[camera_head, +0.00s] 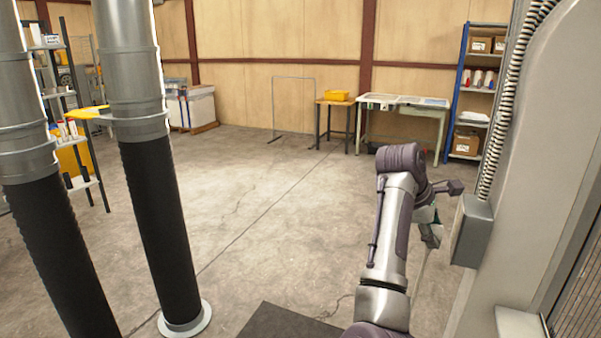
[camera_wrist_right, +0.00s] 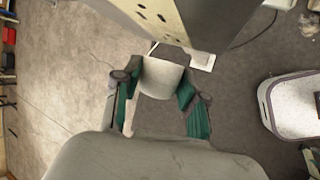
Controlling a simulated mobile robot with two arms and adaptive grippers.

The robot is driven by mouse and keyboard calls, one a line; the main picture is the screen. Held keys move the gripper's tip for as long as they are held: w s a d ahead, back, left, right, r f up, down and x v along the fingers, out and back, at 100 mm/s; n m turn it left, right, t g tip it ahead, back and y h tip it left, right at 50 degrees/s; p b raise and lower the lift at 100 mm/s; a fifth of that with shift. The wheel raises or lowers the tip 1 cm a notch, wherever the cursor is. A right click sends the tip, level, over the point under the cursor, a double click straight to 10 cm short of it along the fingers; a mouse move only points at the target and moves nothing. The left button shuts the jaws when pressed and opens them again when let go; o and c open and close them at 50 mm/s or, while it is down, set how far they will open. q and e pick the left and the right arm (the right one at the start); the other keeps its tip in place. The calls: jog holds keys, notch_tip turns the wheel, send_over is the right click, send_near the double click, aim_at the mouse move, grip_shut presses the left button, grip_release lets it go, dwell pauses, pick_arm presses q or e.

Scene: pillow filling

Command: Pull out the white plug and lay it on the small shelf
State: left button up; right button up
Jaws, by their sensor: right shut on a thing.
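My right gripper (camera_head: 432,218) is beside a grey box (camera_head: 472,234) on the tall machine column at the right. In the right wrist view, my right gripper (camera_wrist_right: 158,100) has its two green-padded fingers on either side of a whitish block, seemingly the white plug (camera_wrist_right: 162,76), and is shut on it. The plug's far end is dark and lies close to a box with holes in its pale face (camera_wrist_right: 160,14). I cannot tell whether the plug is still seated. A small white ledge (camera_wrist_right: 203,60), perhaps the small shelf, shows just beyond the plug. My left gripper is out of view.
The machine column (camera_head: 535,170) with a ribbed hose stands close at the right. Two thick pipes (camera_head: 150,200) stand at the left. A white-topped, dark-rimmed thing (camera_wrist_right: 296,106) lies at the right of the wrist view. The middle floor is clear.

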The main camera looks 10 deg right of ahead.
jog(key=shift+s+d, duration=0.45)
jog(key=shift+d, duration=0.3)
jog(key=shift+w+a, duration=0.1)
jog(key=shift+a, duration=0.05)
